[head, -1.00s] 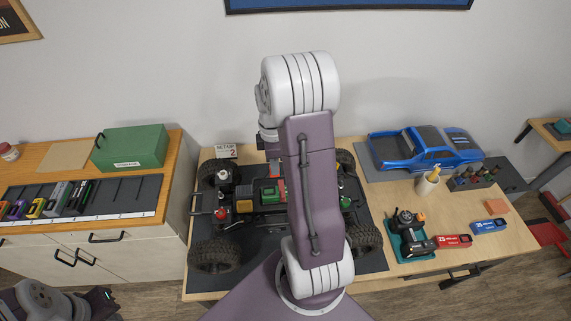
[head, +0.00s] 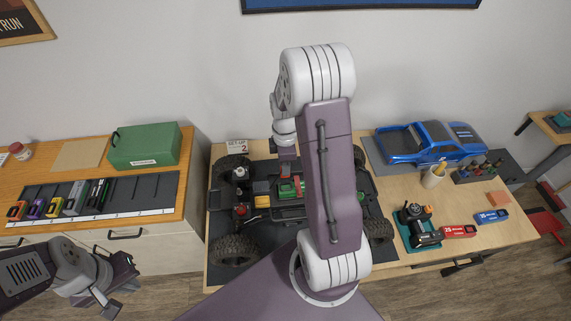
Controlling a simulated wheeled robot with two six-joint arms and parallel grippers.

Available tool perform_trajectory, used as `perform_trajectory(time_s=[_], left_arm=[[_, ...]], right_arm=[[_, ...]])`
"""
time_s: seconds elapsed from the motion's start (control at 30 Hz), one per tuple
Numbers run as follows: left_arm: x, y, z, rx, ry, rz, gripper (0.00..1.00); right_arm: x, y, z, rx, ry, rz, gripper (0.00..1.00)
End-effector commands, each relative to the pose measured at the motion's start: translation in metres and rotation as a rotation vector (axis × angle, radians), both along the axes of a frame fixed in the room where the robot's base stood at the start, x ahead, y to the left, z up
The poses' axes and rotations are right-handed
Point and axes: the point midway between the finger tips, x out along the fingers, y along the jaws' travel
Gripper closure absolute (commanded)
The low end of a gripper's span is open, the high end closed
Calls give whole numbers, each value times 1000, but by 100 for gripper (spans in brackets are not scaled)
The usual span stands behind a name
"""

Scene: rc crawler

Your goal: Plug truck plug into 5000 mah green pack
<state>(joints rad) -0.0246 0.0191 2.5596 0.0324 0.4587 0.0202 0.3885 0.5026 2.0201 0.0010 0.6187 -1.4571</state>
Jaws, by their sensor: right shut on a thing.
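The truck chassis (head: 262,214), with big black tyres, stands on a dark mat on the table. A green pack (head: 291,188) sits in its middle, partly hidden by my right arm. My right gripper (head: 287,176) points down over the chassis right by the green pack. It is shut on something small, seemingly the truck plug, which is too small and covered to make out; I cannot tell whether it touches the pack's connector. My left gripper (head: 118,292) is at the lower left, over the floor in front of the cabinet, away from the truck. It looks open and empty.
On the left cabinet are a green box (head: 145,147) and a row of coloured packs (head: 74,198). Right of the truck are a blue body shell (head: 430,143), a cup (head: 433,177), a teal tray (head: 408,238), a red pack (head: 458,231) and a blue pack (head: 491,215).

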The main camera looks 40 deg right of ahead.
Motion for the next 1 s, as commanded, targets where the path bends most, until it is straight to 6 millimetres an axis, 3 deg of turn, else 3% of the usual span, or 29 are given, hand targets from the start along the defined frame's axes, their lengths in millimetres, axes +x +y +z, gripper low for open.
perform_trajectory(time_s=[0.4, 1.0], left_arm=[[0, 0, -36, 0, 1, 0, 100], [0, 0, -36, 0, 0, 0, 100]], right_arm=[[0, 0, -49, 1, 2, 0, 100], [0, 0, -49, 0, 0, 0, 100]])
